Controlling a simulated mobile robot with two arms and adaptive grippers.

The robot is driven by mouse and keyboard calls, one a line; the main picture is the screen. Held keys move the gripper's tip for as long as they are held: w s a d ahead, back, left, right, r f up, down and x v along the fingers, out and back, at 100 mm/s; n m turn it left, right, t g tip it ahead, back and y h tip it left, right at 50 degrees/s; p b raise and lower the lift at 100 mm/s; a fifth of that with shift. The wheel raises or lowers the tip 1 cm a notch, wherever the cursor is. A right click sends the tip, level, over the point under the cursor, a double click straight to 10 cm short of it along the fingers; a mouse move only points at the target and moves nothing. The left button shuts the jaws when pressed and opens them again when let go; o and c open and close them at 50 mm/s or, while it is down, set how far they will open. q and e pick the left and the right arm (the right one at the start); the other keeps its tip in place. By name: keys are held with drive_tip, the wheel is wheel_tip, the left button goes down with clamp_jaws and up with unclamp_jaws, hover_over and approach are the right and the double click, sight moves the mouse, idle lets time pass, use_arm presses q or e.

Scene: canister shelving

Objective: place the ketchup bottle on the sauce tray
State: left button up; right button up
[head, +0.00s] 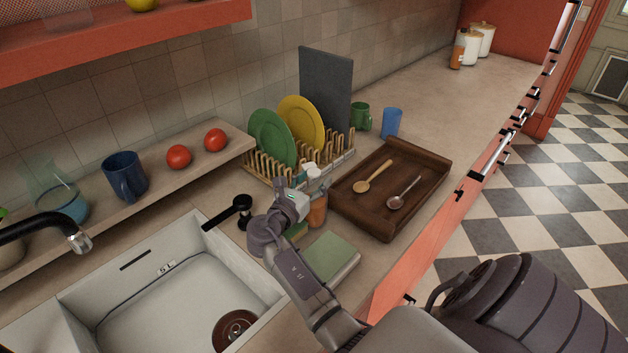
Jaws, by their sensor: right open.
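An orange-brown bottle (458,52) with a pale label stands upright at the far end of the counter; it looks like the ketchup bottle, though its label is too small to read. A dark brown wooden tray (376,222) lies on the counter at centre right, with a wooden spoon (373,178) and a metal spoon (405,192) in it. I cannot tell whether it is the sauce tray. My right gripper (298,187) is open over the counter, left of the tray and in front of the dish rack. It is far from the bottle. My left gripper is not in view.
An orange-brown container (318,212) stands right beside my right gripper, partly hidden. A green box (331,257) lies in front. A dish rack (268,178) holds plates. Mugs stand behind the tray.

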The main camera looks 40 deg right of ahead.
drive_tip(key=shift+d, duration=0.2)
drive_tip(key=shift+a, duration=0.15)
drive_tip(key=c, duration=0.4)
clamp_jaws()
drive_tip(key=shift+r, duration=0.2)
